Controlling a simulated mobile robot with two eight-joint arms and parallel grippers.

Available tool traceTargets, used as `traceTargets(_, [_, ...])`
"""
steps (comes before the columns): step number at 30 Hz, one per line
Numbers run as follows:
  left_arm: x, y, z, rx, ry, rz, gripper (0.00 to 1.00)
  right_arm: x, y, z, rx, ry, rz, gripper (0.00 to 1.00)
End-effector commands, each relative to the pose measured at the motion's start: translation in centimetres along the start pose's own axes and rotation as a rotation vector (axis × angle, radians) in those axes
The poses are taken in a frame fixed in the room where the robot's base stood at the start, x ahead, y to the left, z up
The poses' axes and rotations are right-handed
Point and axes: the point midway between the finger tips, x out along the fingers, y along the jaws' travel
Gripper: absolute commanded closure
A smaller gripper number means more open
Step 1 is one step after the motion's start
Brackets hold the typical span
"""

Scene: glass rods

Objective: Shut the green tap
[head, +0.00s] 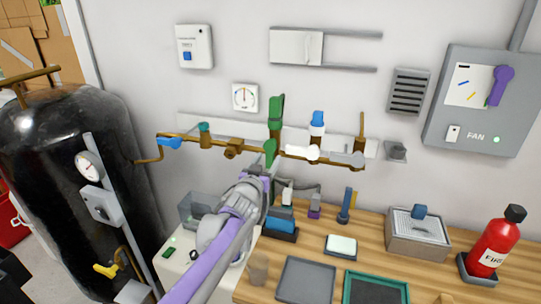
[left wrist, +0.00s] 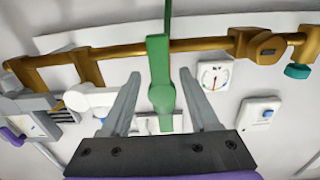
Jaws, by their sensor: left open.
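The green tap (head: 270,152) is on the brass pipe along the back wall, with its green lever upright, crossing the pipe. In the left wrist view the green tap (left wrist: 160,70) stands between my left gripper's (left wrist: 159,74) two fingers, with a gap on each side. My left gripper (head: 261,172) is open and reaches up to the tap from below; its fingers are small and partly hidden in the head view. A taller green part (head: 276,110) stands above the pipe. My right gripper is not in view.
Along the same pipe are a blue handle (head: 170,142), a teal knob (head: 204,127), a white tap (head: 302,152) and a grey tap (head: 347,158). A blue-topped fitting (head: 317,122) stands above. A wooden bench (head: 340,220) with trays lies below; a black tank (head: 75,150) stands left.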

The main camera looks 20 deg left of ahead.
Motion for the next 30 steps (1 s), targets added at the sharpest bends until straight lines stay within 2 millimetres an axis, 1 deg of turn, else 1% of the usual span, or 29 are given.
traceTargets(1, [0.9,0.0,0.0,0.0,0.0,0.0,0.39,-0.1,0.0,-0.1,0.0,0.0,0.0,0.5])
traceTargets(3, [1.8,0.0,0.0,0.001,0.0,0.0,0.39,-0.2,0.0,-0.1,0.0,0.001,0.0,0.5])
traceTargets(6, [2.7,0.0,0.0,0.001,-0.001,-0.001,0.39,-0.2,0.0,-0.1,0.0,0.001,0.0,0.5])
traceTargets(10, [3.2,0.0,0.0,0.0,-0.001,-0.001,0.39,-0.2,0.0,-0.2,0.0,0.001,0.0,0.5])
traceTargets(17, [3.3,0.0,0.1,0.0,-0.001,-0.001,0.39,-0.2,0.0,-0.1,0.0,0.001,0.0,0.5])
traceTargets(18, [3.3,0.0,0.1,0.0,-0.001,-0.001,0.42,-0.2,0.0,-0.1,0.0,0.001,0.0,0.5])
traceTargets(20, [3.3,0.0,0.1,0.0,-0.001,-0.001,0.53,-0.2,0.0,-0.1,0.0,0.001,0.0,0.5])
traceTargets(24, [3.3,0.0,0.0,0.001,-0.001,-0.001,0.78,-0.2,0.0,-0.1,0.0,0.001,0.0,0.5])
traceTargets(26, [3.3,0.0,0.0,0.001,-0.001,-0.001,0.89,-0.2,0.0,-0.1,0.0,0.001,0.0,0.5])
traceTargets(27, [3.3,0.0,0.0,0.001,-0.001,-0.001,0.96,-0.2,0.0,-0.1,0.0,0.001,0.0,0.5])
traceTargets(28, [3.3,0.0,0.0,0.001,-0.001,-0.001,1.0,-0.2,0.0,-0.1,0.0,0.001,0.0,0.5])
traceTargets(30, [3.3,0.0,0.0,0.001,-0.001,-0.001,1.0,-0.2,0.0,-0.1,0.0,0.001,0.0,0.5])
